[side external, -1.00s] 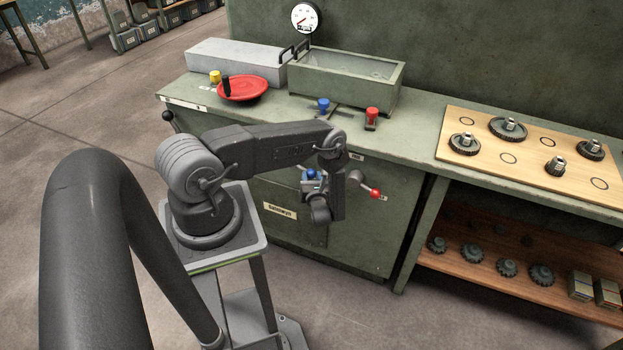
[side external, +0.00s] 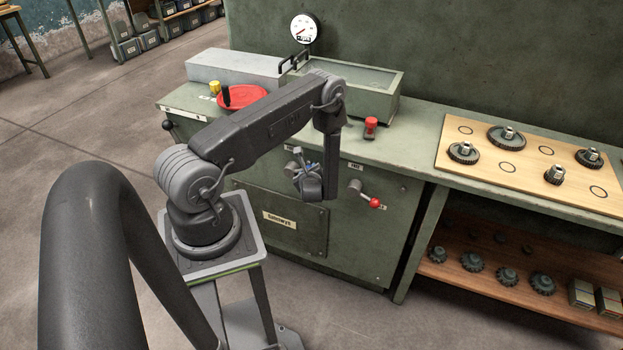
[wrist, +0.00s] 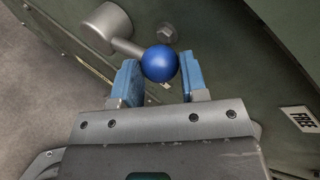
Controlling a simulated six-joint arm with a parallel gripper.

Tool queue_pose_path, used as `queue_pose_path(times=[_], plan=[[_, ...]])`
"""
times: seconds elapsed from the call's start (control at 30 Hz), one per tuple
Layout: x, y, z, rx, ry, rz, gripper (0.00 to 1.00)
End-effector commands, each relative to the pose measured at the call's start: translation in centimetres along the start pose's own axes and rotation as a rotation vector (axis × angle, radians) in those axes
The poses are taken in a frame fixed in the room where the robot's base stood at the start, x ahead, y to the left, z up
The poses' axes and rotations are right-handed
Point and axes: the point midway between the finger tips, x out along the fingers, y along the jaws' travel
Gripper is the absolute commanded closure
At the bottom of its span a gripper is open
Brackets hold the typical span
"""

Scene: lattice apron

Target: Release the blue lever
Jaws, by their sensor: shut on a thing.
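The blue lever's round knob (wrist: 160,63) sits between the two blue-padded fingers of my gripper (wrist: 158,80) in the wrist view. My gripper is shut on it near the fingertips. The lever's rod (wrist: 128,47) runs up and left to a grey cylindrical hub (wrist: 104,28). In the side view my gripper (side external: 306,169) is at the front of the green cabinet (side external: 345,225), beside the lever's hub. There the knob is mostly hidden by my gripper and wrist.
A red-knobbed lever (side external: 375,202) is on the cabinet front just right of my gripper. A FREE label (wrist: 301,118) shows in the wrist view. On the bench are a red handwheel (side external: 240,97), a red control (side external: 371,127) and a wooden gear board (side external: 520,165).

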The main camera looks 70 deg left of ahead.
Motion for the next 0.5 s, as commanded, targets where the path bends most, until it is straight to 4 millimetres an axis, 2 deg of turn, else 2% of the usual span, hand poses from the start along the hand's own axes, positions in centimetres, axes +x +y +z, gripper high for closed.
queue_pose_path(times=[0.2,0.5], plan=[[-0.1,-0.2,1.5,-0.129,0.081,-0.012,1.00],[-0.1,-0.1,2.5,-0.228,0.146,-0.021,1.00]])
